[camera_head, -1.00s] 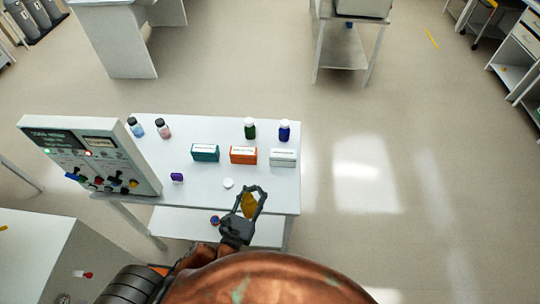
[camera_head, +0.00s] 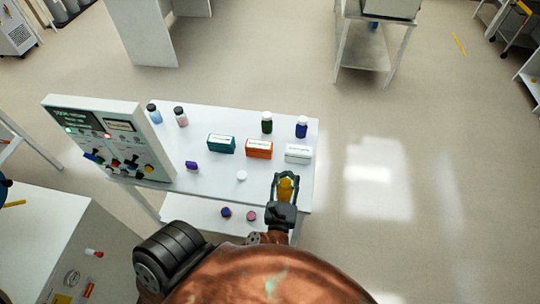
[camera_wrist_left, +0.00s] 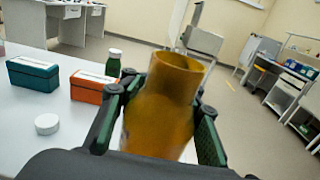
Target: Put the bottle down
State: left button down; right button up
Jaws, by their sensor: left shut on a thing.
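The bottle is amber and has no cap on its open mouth. In the left wrist view the bottle (camera_wrist_left: 162,105) stands nearly upright between the fingers of my left gripper (camera_wrist_left: 155,125), which is shut on it. In the head view the bottle (camera_head: 286,189) and my left gripper (camera_head: 285,186) are at the front right of the white table (camera_head: 215,185). I cannot tell whether the bottle's base touches the table. A white cap (camera_head: 241,176) lies on the table to the left of the bottle. My right gripper does not show.
Teal (camera_head: 221,144), orange (camera_head: 259,149) and white (camera_head: 298,153) boxes stand behind the bottle. A green bottle (camera_head: 267,123) and a blue bottle (camera_head: 302,127) are behind them. A control panel (camera_head: 108,140) stands at the table's left. Clear tabletop lies around the white cap.

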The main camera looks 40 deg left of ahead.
pick_arm(q)
jog(key=w+a+f+b, duration=0.1)
jog(key=w+f+b, duration=0.1)
jog(key=w+f, duration=0.1)
jog(key=w+a+f+b, duration=0.1)
jog(key=w+f+b, duration=0.2)
jog(key=w, duration=0.2)
jog(key=w+a+f+b, duration=0.1)
jog(key=w+f+b, duration=0.1)
jog(key=w+f, duration=0.1)
jog(key=shift+w+f+b, duration=0.15)
jog(key=shift+w+b, duration=0.2)
jog(key=shift+w, duration=0.5)
jog(key=f, duration=0.2)
jog(key=f+b, duration=0.1)
jog(key=shift+w+a+f, duration=0.1)
jog(key=shift+w+f, duration=0.15)
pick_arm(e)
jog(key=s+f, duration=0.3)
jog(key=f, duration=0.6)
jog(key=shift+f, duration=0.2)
pick_arm(q)
jog(key=shift+f, duration=0.1)
jog(key=shift+f, duration=0.15)
jog(key=c, duration=1.3)
grip_release()
